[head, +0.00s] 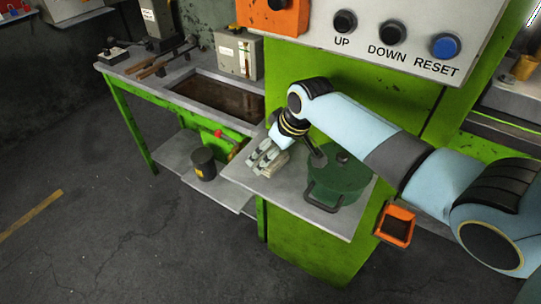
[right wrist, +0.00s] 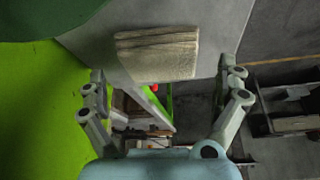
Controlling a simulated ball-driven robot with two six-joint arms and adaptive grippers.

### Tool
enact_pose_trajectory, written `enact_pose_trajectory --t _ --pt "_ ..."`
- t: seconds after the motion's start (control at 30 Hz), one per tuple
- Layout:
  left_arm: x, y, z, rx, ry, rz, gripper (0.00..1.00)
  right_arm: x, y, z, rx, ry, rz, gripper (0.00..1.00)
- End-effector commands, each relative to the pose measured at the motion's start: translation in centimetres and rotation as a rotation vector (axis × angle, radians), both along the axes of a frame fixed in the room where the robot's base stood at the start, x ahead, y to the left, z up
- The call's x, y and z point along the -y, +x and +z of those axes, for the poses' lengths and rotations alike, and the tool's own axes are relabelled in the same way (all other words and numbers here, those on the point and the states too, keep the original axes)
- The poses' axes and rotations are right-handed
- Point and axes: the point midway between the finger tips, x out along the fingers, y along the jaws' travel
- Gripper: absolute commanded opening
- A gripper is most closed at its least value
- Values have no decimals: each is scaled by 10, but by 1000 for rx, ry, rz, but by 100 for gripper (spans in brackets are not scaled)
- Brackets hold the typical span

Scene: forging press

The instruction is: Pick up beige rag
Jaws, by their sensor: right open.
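The beige rag (right wrist: 157,52) shows in the right wrist view as a folded cloth with layered edges, lying on a grey shelf top (right wrist: 215,25). My right gripper (right wrist: 167,80) is open, its two fingers spread to either side, and the rag appears between and just beyond the fingertips. Nothing is held. In the head view my right gripper (head: 264,160) hangs over the left part of the shelf, where its pale fingers and the rag are hard to tell apart. My left gripper is not in view.
A green lidded pot (head: 338,178) stands close to the right of my right gripper on the shelf. A dark can (head: 203,163) sits on a lower shelf to the left. The press control panel (head: 370,35) is above, and an orange bin (head: 395,225) hangs at the right.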

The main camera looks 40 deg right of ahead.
Motion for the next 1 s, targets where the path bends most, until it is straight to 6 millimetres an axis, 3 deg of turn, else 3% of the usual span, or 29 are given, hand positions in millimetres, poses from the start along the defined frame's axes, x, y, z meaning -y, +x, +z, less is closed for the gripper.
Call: enact_pose_trajectory --t 0.2,0.33,0.47,0.8,1.0 --pt "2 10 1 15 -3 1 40 -2 9 -22 -1 -1 0 100" --pt "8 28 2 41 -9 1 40 -2 10 -23 0 -1 1 100" --pt "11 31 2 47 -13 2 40 -2 10 -23 0 -1 1 99" --pt "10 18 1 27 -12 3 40 -2 10 -23 0 -1 1 54" --pt "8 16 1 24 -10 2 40 -2 10 -23 0 -1 1 53"
